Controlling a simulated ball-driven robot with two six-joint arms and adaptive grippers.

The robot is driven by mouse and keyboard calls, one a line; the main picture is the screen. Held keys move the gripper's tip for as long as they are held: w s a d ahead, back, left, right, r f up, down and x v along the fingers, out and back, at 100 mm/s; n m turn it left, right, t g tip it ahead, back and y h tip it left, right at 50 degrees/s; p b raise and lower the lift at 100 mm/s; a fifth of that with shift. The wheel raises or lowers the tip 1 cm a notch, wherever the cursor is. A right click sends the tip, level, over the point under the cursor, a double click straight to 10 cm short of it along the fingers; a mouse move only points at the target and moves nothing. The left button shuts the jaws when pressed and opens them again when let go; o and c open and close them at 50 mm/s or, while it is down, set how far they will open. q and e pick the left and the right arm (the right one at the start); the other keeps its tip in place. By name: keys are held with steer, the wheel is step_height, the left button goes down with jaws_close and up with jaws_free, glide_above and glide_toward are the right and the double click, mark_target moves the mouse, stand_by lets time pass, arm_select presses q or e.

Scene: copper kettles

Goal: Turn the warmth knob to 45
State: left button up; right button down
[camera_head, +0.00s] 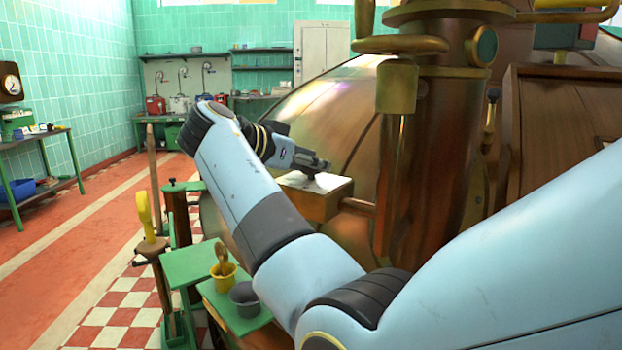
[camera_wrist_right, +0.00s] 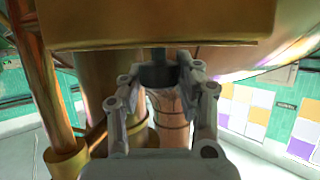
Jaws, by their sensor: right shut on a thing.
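My right gripper (camera_head: 316,163) is at the far edge of a brass box (camera_head: 317,204) with a pale top, which sticks out from the copper kettle (camera_head: 345,115). In the right wrist view its grey fingers (camera_wrist_right: 158,84) are closed around a small dark knob (camera_wrist_right: 156,66) beside the brass box (camera_wrist_right: 150,28). The fingers hide part of the knob, and I see no scale or number on it. In the head view the knob is hidden. My left gripper is not in view.
A brass column (camera_head: 440,150) rises right of the box. The red and pale floor (camera_head: 75,240) at left is clear.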

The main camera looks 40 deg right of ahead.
steer(key=shift+f+m+g+b, duration=0.1)
steer(key=shift+m+g+b, duration=0.4)
steer(key=shift+g+b, duration=0.1)
steer(key=c, duration=0.9)
jaws_free()
step_height(320, 180, up, 10)
steer(key=shift+r, duration=0.1)
